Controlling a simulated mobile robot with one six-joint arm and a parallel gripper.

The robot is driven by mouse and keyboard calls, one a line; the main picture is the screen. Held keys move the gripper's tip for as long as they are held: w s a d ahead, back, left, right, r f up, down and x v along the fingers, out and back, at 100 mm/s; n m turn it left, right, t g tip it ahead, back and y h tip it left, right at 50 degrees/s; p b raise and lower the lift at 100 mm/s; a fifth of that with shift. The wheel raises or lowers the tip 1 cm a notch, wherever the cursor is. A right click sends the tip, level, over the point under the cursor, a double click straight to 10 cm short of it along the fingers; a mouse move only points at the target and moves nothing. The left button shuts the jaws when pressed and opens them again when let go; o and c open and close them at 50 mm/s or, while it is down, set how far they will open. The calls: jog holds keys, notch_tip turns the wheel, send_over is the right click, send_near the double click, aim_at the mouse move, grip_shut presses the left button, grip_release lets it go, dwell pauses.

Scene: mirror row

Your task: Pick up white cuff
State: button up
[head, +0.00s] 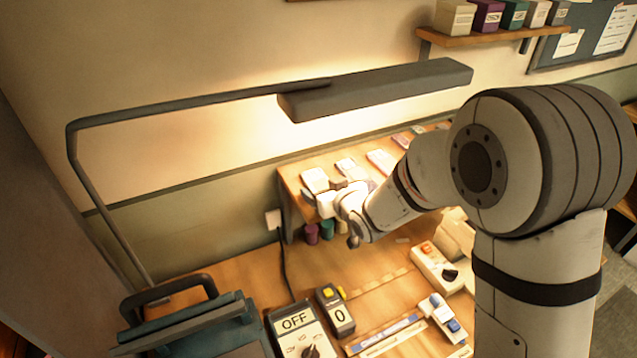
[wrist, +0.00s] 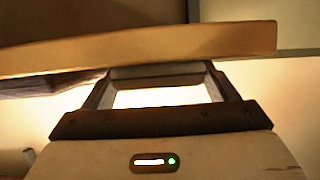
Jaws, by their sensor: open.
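I cannot single out the white cuff with certainty. A white piece (head: 315,179) lies at the left end of the raised wooden shelf (head: 291,186) in the head view, and another pale piece (head: 349,168) lies to its right. My gripper (head: 328,198) is at the shelf's front left edge, close to the leftmost white piece; its fingers are small and partly blend with the pale things there. In the wrist view my open gripper (wrist: 160,84) points at the underside and edge of a wooden board (wrist: 150,49). No cuff is recognisable between the fingers there.
A lamp (head: 375,90) overhangs the shelf. Cups (head: 327,229) stand beneath the shelf. A meter marked OFF (head: 297,327), a device marked 0 (head: 337,312) and a white switch box (head: 437,268) occupy the bench. Bare wood (head: 235,268) shows at its left.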

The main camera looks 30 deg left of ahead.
jog(key=c, duration=1.1)
